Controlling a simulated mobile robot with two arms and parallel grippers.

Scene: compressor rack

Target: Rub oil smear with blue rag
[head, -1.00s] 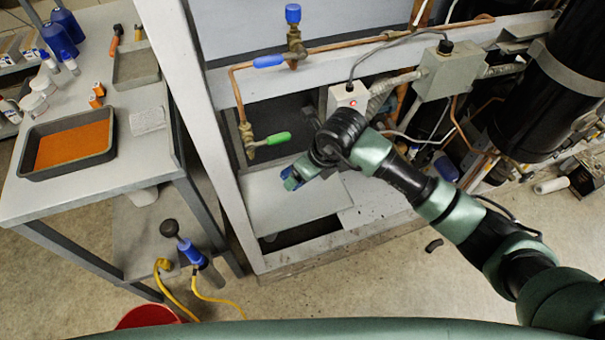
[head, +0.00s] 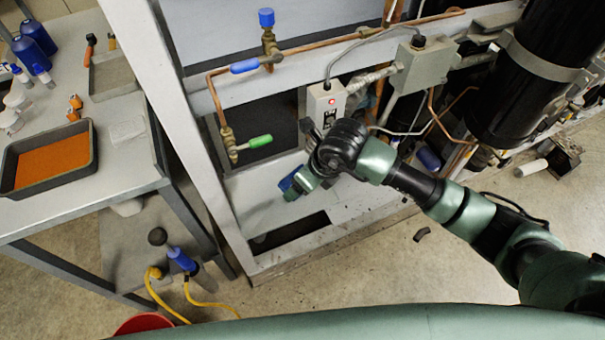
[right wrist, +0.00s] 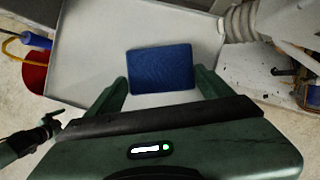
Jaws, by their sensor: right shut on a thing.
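The blue rag (head: 287,184) is at the tip of my right gripper (head: 297,187), low in the rack frame over a pale panel (head: 245,200). In the right wrist view the rag (right wrist: 161,68) is a flat blue rectangle between my right fingers (right wrist: 163,86), which are shut on it. The pale panel (right wrist: 95,50) lies behind the rag; I cannot tell whether they touch. I cannot make out the oil smear; the rag and arm hide part of the panel. What looks like my left gripper (right wrist: 48,124) shows small at the left of the right wrist view, its jaws unclear.
Copper piping with a green-handled valve (head: 255,142) and a grey switch box (head: 326,105) are close above my right gripper. A dark opening (head: 290,233) lies in front of the panel. A bench with an orange-filled tray (head: 93,160) stands left. A black cylinder (head: 520,75) stands right.

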